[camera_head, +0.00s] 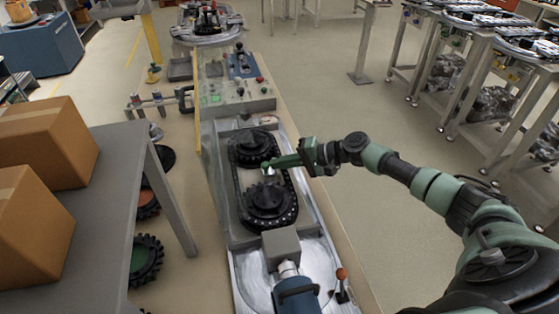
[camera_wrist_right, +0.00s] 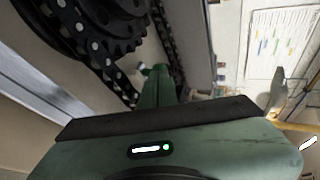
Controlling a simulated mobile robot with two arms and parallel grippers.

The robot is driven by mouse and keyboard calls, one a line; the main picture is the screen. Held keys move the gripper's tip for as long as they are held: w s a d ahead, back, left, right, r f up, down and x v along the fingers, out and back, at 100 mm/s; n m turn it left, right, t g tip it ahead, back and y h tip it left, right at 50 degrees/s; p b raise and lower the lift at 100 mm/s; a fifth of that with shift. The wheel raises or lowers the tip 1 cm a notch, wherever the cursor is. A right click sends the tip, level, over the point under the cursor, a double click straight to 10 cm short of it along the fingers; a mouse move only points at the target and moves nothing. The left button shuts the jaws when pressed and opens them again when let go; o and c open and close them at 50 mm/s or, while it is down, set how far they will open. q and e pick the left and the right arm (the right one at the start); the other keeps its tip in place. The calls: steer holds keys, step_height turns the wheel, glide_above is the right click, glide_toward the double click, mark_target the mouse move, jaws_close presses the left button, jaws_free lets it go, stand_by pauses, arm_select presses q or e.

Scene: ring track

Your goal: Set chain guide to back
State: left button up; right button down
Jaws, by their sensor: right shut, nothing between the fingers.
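The black chain (camera_head: 293,205) runs in a loop around two dark sprockets, the far sprocket (camera_head: 252,146) and the near sprocket (camera_head: 268,200), on the long grey bench. A small pale piece (camera_head: 268,171) between the sprockets may be the chain guide; my fingers partly cover it and I cannot tell its setting. My right gripper (camera_head: 270,163) reaches in from the right, shut and empty, with its fingertips over the gap between the sprockets. In the right wrist view, the green fingers (camera_wrist_right: 157,85) point toward the chain (camera_wrist_right: 110,75). My left gripper is out of view.
A grey control box (camera_head: 240,95) with knobs stands beyond the sprockets. A blue motor-like unit (camera_head: 296,292) and an orange-knobbed lever (camera_head: 342,280) are at the near end. Cardboard boxes (camera_head: 45,140) sit on a table at left.

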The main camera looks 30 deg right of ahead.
stand_by(0.3)
steer(key=shift+w+a, duration=0.3)
steer(key=shift+a, duration=0.65)
